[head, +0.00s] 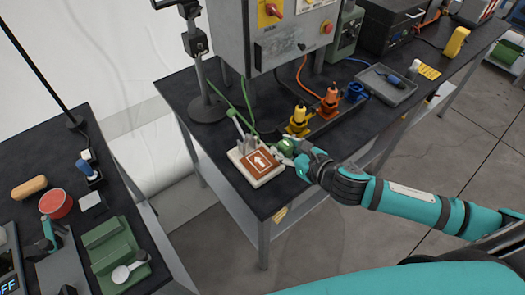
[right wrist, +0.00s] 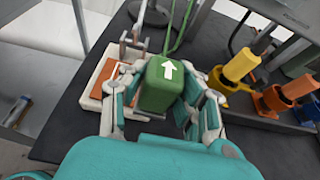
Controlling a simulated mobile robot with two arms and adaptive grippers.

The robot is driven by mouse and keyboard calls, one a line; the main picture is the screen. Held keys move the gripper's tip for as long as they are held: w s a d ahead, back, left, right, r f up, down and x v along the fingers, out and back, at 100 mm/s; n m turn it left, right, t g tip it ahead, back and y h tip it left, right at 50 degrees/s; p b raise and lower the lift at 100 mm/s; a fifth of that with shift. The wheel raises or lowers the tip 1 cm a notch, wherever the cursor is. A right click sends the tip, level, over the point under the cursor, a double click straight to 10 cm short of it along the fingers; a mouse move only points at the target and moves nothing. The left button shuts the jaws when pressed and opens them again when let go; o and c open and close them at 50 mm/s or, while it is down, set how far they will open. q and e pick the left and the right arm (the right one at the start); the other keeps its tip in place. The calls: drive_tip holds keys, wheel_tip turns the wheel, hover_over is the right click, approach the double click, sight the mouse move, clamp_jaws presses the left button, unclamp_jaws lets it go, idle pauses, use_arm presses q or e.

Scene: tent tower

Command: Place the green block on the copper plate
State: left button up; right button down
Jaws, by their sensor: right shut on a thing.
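The copper plate (head: 262,170) has a white arrow and lies on a white base near the front corner of the dark bench. My right gripper (head: 290,154) is shut on the green block (head: 286,145), just right of the plate. In the right wrist view the block (right wrist: 160,97) sits between the two fingers of the gripper (right wrist: 165,112), with a white arrow on its top. The copper plate (right wrist: 115,84) shows to its left, partly hidden by the left finger. I cannot tell whether the block touches the bench. My left gripper is not in view.
A lever clamp with a green knob (head: 232,112) stands at the back of the white base. Yellow (head: 299,121), orange (head: 329,104) and blue (head: 354,92) connectors stand to the right. A grey control box (head: 272,45) is behind.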

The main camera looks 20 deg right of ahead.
hover_over(262, 164)
drive_tip(key=shift+s+d+f+p, duration=0.2)
drive_tip(key=shift+d+p, duration=0.1)
drive_tip(key=shift+p, duration=0.1)
drive_tip(key=f, duration=0.3)
drive_tip(key=shift+w+a, duration=0.1)
drive_tip(key=shift+a, duration=0.25)
drive_tip(key=shift+f, duration=0.25)
drive_tip(key=shift+f, duration=0.1)
drive_tip(key=c, duration=0.9)
unclamp_jaws()
drive_tip(key=shift+c, duration=0.2)
